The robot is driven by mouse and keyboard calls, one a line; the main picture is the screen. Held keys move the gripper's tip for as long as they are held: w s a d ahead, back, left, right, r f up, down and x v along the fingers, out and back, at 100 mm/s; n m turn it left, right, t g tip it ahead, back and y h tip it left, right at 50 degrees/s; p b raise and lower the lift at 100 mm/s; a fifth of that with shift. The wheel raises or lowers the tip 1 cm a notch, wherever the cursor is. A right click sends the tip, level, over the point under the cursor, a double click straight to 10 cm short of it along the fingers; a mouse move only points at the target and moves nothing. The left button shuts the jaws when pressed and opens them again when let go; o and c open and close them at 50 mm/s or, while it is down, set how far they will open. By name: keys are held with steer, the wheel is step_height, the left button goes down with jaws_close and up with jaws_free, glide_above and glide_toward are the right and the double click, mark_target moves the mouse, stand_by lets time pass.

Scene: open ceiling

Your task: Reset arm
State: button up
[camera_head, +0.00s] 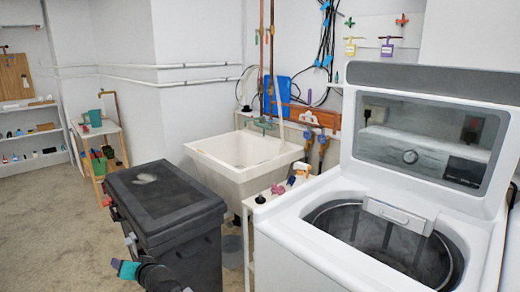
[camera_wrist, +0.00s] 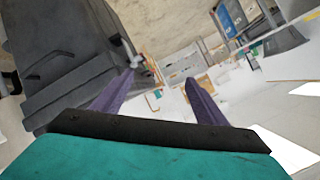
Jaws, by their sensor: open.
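My gripper (camera_wrist: 162,95) shows in the wrist view with two purple fingers spread apart and nothing between them. In the head view my gripper (camera_head: 128,254) is at the lower left, beside the dark grey lidded bin (camera_head: 185,205). The bin also fills the upper left of the wrist view (camera_wrist: 75,60). The fingers look small and partly hidden in the head view. I cannot tell whether they touch the bin.
A white washing machine (camera_head: 285,225) with an open lid stands at the right. A utility sink (camera_head: 215,158) is behind the bin. A small table (camera_head: 98,130) and shelves (camera_head: 40,130) stand at the back left. The floor (camera_head: 45,220) at left is clear.

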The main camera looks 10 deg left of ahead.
steer(key=w+d+f+h+p, duration=0.2)
steer(key=w+d+f+h, duration=0.15)
steer(key=d+f, duration=0.55)
steer(key=s+d+f+m+g+h+p, duration=0.1)
steer(key=d+f+h+p, duration=0.1)
steer(key=d+f, duration=0.65)
steer(key=d+f+g+h+p, duration=0.1)
steer(key=d+f+g, duration=0.15)
steer(key=d, duration=1.15)
steer(key=s+d+f+m+g+h+p, duration=0.1)
steer(key=d+f+h+p, duration=0.1)
steer(key=d+f, duration=0.65)
steer(key=s+d+f+m+g+h+p, duration=0.2)
steer(key=s+d+g+p, duration=0.4)
steer(key=s+d, duration=2.3)
steer(key=shift+s+d+g+h, duration=0.3)
steer(key=shift+d+g+h, duration=0.15)
steer(key=shift+d+g, duration=0.7)
steer(key=shift+d, duration=0.15)
